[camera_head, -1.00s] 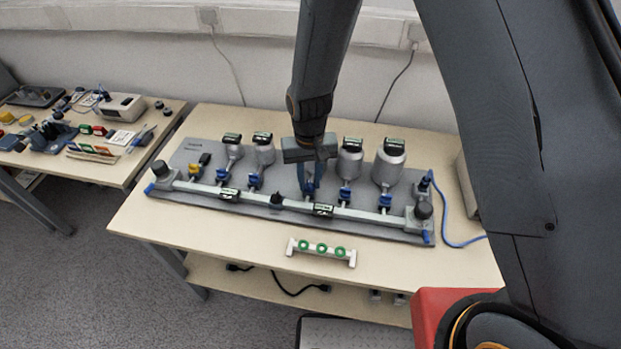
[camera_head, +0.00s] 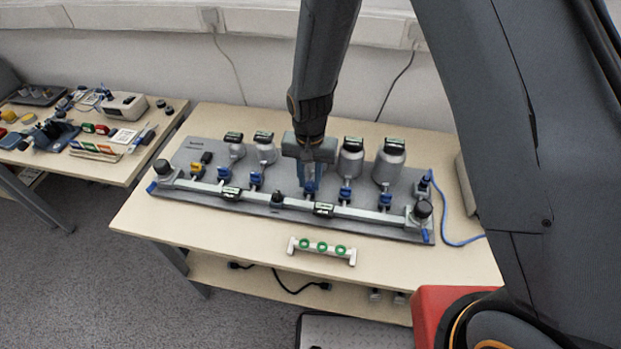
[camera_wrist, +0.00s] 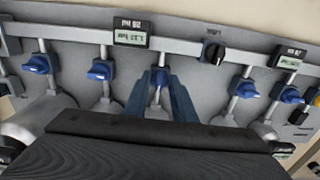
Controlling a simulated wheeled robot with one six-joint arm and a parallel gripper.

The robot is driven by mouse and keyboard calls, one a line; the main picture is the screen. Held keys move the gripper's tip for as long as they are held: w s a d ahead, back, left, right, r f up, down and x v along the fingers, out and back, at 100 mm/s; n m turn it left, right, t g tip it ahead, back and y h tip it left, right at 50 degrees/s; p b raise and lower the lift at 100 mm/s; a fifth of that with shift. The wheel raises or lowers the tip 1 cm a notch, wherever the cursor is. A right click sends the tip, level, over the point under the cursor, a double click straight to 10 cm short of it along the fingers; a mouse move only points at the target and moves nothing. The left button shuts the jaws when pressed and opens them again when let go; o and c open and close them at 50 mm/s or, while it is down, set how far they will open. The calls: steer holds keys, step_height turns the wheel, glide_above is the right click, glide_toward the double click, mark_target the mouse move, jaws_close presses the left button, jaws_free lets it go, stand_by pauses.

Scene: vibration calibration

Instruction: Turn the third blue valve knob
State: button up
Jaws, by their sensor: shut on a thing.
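The third blue valve knob (camera_wrist: 158,78) sits on a grey pipe branch in the middle of the row of knobs. My gripper (camera_wrist: 159,84) is shut on it, with one blue-grey finger on each side. In the head view my gripper (camera_head: 310,188) points down at the middle of the panel (camera_head: 200,150) and hides most of this knob and the vessel behind it. Other blue knobs stand to the left (camera_head: 255,180) and to the right (camera_head: 346,194), apart from my fingers.
Grey vessels (camera_head: 390,160) stand behind the knobs. A horizontal pipe with small displays (camera_head: 323,209) and a black knob (camera_head: 277,199) runs in front. A white rack with green rings (camera_head: 321,248) lies at the front. A side table (camera_head: 90,165) is at the left.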

mark_target(310, 184)
steer(key=o, duration=1)
steer(key=shift+r+b, duration=0.9)
steer(key=shift+r, duration=3)
steer(key=shift+n+t, duration=0.7)
steer(key=shift+n, duration=0.2)
steer(key=s+d+r, duration=0.3)
steer(key=d, duration=0.4)
steer(key=s+d+r, duration=0.4)
steer(key=d, duration=0.4)
steer(key=s+d+r, duration=0.3)
steer(key=s+d, duration=0.1)
steer(key=d, duration=0.4)
steer(key=shift+d+r, duration=0.1)
steer(key=shift+r, duration=0.05)
steer(key=shift+w, duration=0.1)
